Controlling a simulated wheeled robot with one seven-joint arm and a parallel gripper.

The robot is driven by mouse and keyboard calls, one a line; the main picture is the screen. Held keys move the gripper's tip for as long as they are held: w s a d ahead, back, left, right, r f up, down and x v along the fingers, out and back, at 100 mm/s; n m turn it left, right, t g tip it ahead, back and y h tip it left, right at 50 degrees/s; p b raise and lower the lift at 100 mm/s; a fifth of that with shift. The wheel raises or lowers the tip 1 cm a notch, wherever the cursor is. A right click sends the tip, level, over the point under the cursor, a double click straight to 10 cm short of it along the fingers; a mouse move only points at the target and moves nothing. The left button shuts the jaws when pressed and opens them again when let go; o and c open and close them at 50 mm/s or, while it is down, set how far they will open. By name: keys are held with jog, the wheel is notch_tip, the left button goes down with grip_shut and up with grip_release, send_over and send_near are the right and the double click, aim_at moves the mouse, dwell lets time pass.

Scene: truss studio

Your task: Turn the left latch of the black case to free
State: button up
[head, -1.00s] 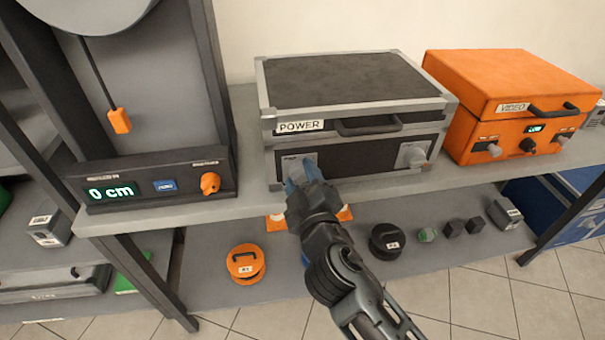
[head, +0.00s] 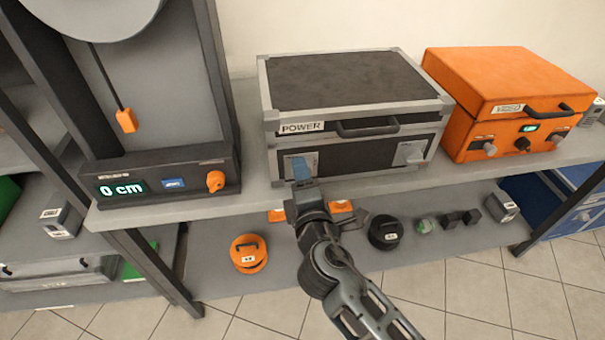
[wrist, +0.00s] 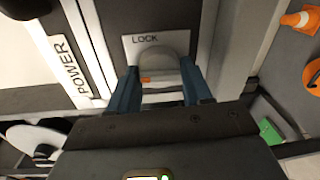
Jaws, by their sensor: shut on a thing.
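The black case (head: 345,80) with grey edges and a POWER label stands closed on the shelf. Its right latch (head: 412,153) is a grey knob on a light plate. Its left latch is mostly hidden by my gripper in the head view. In the wrist view the left latch (wrist: 158,65) is a grey rounded knob on a plate marked LOCK, with a small orange mark below it. My gripper (wrist: 160,85) has a blue finger on each side of this knob and is shut on it. My gripper also shows at the case's front left in the head view (head: 302,168).
An orange VIDEO case (head: 505,95) stands to the right. A device with a 0 cm display (head: 122,188) and an orange knob stands to the left. The lower shelf holds an orange weight (head: 249,252), a black weight (head: 385,232) and small blocks.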

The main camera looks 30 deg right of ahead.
jog(key=shift+r+n, duration=0.1)
jog(key=shift+n, duration=0.3)
jog(key=o, duration=1)
jog(key=shift+a, duration=0.1)
jog(key=b+v, duration=0.1)
jog(key=v, duration=0.6)
jog(key=shift+s, duration=0.35)
